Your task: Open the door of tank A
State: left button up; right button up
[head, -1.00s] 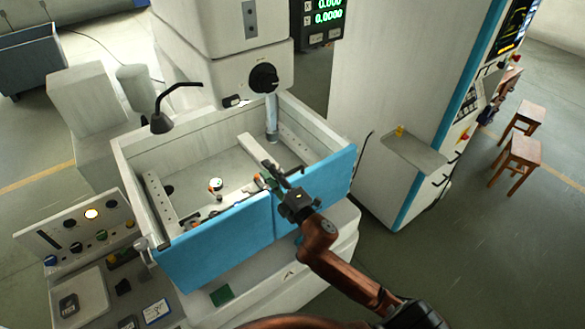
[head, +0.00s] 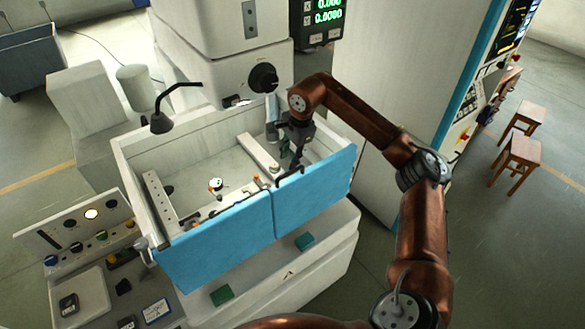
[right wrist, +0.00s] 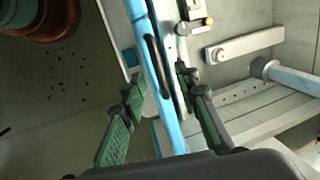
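The tank (head: 128,165) is an open-topped grey box with two blue front panels, a left panel (head: 215,243) and a right panel (head: 315,193). Both stand upright, side by side, with a thin seam between them. I cannot read which one bears a tank letter. My right gripper (head: 290,172) points down at the top edge of the right panel. In the right wrist view, its green-padded fingers (right wrist: 160,82) are open, one on each side of the blue panel (right wrist: 165,110). A dark handle (right wrist: 156,64) shows along the panel between them; contact is unclear. My left gripper is out of view.
A control desk (head: 85,230) stands to the left of the tank. The machine head with a black knob (head: 263,77) hangs behind it, and a black lamp (head: 162,122) rises at its back left. A tall cabinet (head: 385,60) stands right. Floor is clear at lower right.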

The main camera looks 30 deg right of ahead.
aim_at(292, 171)
jog(key=shift+h, duration=0.3)
jog(key=shift+w+d+f+p, duration=0.2)
jog(key=shift+d+f+p, duration=0.15)
jog(key=shift+f, duration=0.8)
jog(key=shift+w+d+f+p, duration=0.2)
jog(key=shift+f+p, duration=0.2)
jog(key=shift+f, duration=0.75)
jog(key=shift+w+d+f+p, duration=0.2)
jog(key=shift+d+f+p, duration=0.15)
jog(key=shift+f, duration=0.8)
grip_shut()
